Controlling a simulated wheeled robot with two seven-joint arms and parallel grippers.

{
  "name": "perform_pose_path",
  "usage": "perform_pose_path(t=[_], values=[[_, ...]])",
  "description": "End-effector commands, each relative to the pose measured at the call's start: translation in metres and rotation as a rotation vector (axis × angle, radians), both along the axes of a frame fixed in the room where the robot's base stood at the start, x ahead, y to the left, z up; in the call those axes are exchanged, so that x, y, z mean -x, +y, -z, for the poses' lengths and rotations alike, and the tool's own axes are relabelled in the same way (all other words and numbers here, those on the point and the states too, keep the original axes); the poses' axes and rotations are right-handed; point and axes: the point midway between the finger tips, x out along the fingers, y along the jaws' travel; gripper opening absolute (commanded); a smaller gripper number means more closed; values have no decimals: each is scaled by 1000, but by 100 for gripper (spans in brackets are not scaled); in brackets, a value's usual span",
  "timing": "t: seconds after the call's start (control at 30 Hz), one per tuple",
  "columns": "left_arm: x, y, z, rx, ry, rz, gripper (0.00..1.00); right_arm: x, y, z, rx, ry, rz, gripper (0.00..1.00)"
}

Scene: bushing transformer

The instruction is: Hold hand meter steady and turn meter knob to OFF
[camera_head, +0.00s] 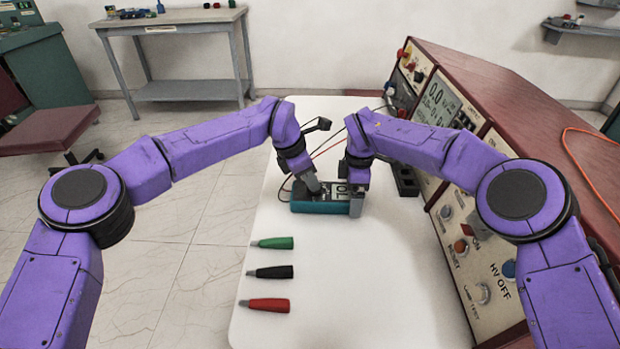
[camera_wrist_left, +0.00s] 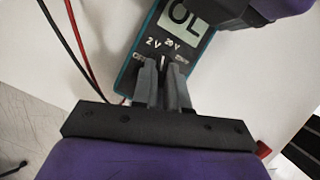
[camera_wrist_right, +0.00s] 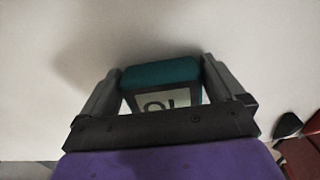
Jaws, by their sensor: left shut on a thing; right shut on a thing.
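The hand meter (camera_head: 306,207), teal-edged with a dark face, lies on the white table; its screen reads OL. In the left wrist view the meter (camera_wrist_left: 128,75) shows 2 V and 20 V labels above its knob (camera_wrist_left: 163,61). The knob is mostly hidden between the fingers of my left gripper (camera_wrist_left: 164,75), which are shut on it from above. In the right wrist view my right gripper (camera_wrist_right: 160,85) has its fingers on both sides of the meter's screen end (camera_wrist_right: 160,72) and is shut on its body. I cannot clearly read which setting the knob points to.
Green (camera_head: 275,243), black (camera_head: 275,272) and red (camera_head: 267,305) plugs lie on the white table (camera_head: 340,290) at the front left. Red and black leads run behind the meter. A red-cased instrument console (camera_head: 465,270) borders the right side. The table's front middle is clear.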

Motion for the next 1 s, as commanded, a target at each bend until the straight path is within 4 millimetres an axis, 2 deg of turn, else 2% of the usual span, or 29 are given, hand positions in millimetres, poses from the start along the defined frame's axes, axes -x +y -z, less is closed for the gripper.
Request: perform_pose_path(t=[1.0], values=[[7, -7, -1, 1, 2, -947, 0, -1, -1, 0, 1, -2, 3, 48]])
